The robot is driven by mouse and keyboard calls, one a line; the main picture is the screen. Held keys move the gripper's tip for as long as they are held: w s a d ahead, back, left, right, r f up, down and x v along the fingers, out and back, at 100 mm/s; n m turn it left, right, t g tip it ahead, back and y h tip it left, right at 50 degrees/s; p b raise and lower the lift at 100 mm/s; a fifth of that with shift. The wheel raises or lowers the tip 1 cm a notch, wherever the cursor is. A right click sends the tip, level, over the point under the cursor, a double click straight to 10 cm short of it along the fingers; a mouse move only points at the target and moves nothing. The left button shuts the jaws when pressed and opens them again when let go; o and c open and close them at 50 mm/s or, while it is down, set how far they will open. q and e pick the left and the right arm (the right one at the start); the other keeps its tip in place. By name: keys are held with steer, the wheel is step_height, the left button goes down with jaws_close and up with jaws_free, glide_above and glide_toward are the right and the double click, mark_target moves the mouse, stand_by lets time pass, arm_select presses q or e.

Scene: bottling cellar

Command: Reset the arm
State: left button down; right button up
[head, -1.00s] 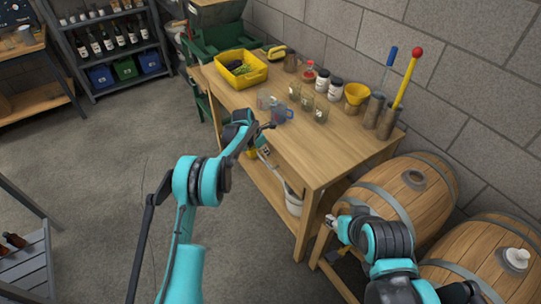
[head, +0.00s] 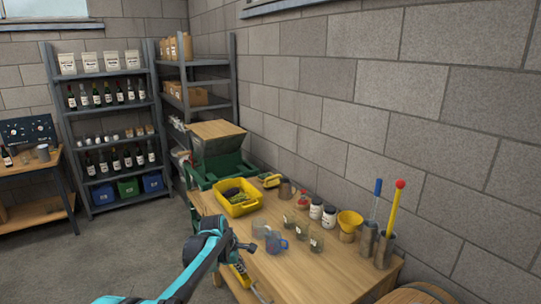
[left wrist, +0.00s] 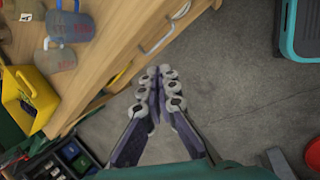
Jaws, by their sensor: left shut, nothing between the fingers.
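My left arm comes in from the bottom left in the head view. Its gripper (head: 248,247) is at the front edge of the wooden table (head: 318,284), just left of the mugs. In the left wrist view the two fingers (left wrist: 158,76) are together, with nothing between them, over the grey floor beside the table edge. My right gripper is outside both views.
A blue-grey mug (head: 274,243) stands close to my left gripper, with glass jars (head: 316,242) to its right. A yellow bin (head: 238,206) is farther back. Bare floor (left wrist: 225,95) lies beside the table.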

arm_select(q)
steer(key=s+a+r+m+y, duration=0.1)
steer(key=s+a+r+m, duration=0.3)
steer(key=s+r, duration=0.5)
steer(key=s+a+f+m+t+y, duration=0.1)
steer(key=s+a+f+m, duration=0.1)
steer(key=s+m, duration=0.5)
steer(key=s+a+f+m+t, duration=0.1)
steer(key=s+m, duration=0.6)
steer(key=s, duration=1.2)
steer(key=shift+s+a+f+t+y, duration=0.15)
steer(key=shift+a+f+t+y, duration=0.3)
steer(key=shift+t, duration=0.25)
